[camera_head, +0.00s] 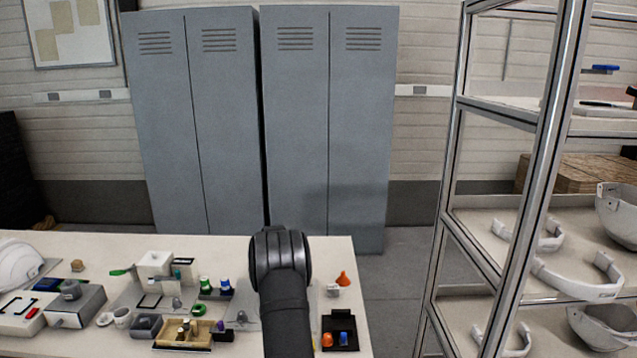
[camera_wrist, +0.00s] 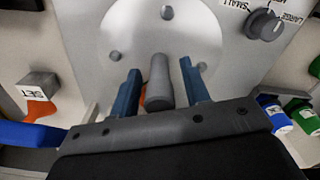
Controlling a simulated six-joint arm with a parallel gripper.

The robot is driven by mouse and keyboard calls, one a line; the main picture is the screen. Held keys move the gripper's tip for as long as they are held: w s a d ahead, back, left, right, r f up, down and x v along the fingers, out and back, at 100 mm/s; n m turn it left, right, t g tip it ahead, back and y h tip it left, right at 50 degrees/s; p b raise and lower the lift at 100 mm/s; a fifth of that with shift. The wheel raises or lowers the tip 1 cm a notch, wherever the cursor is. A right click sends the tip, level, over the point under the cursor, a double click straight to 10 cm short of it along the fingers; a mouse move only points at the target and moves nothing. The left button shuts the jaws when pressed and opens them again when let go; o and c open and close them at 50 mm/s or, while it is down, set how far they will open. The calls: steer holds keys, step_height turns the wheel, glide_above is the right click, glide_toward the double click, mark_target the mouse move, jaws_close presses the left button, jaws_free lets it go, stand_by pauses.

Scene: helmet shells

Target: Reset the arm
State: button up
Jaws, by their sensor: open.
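My gripper (camera_wrist: 160,67) shows in the wrist view with two blue fingers spread apart. A grey upright peg (camera_wrist: 159,80) stands between the fingers, with gaps visible on both sides. The peg is over or in front of a round pale disc (camera_wrist: 125,35) on a grey plate; I cannot tell whether it is fixed there. In the head view my dark arm (camera_head: 281,285) reaches over the table (camera_head: 330,250), and it hides the gripper.
A knob (camera_wrist: 263,24) marked SMALL and LARGE sits on the plate. An orange funnel (camera_head: 343,279) and a black tray (camera_head: 340,332) lie right of my arm. Several small fixtures and a white helmet (camera_head: 18,265) crowd the left. A metal shelf (camera_head: 545,150) stands at the right.

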steer(key=shift+n, duration=1.9)
